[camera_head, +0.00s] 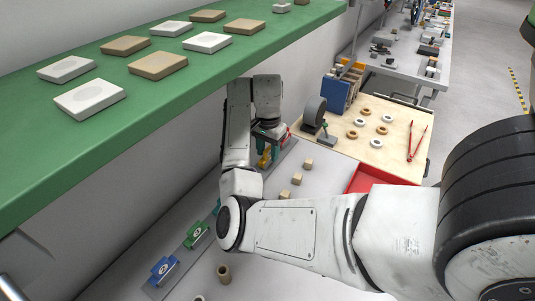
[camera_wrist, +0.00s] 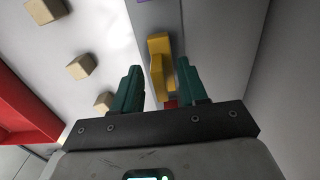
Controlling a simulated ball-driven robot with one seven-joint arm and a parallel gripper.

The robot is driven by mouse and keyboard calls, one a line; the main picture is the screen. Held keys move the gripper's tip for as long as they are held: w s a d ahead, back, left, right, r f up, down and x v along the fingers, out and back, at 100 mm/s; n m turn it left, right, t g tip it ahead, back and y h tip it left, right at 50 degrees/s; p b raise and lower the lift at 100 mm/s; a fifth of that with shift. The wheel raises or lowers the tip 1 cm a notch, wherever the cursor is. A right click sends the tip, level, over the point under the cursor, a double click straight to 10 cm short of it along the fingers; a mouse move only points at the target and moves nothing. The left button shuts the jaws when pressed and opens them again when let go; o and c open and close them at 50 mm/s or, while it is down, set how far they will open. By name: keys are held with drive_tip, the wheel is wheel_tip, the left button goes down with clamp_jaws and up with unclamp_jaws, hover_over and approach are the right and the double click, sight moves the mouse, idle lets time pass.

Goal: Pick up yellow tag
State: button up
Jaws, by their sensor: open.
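In the wrist view a yellow tag (camera_wrist: 158,62) stands on a grey strip, just ahead of my gripper (camera_wrist: 160,85). The two green fingers are spread apart, with the tag's near part showing in the gap between them. I cannot tell whether either finger touches it. In the head view the yellow tag (camera_head: 265,158) shows partly, below my gripper (camera_head: 268,145) at the far end of the strip, and my wrist and fingers hide much of it.
On the same strip stand a green tag (camera_head: 196,234) and a blue tag (camera_head: 163,270). A red piece (camera_wrist: 171,104) sits near the yellow tag. Several wooden blocks (camera_head: 297,178) lie beside the strip. A red tray (camera_head: 362,180) is to the right, and a wall (camera_wrist: 235,45) rises close by.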

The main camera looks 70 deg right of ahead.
clamp_jaws()
drive_tip(key=shift+r, duration=0.1)
idle(0.4)
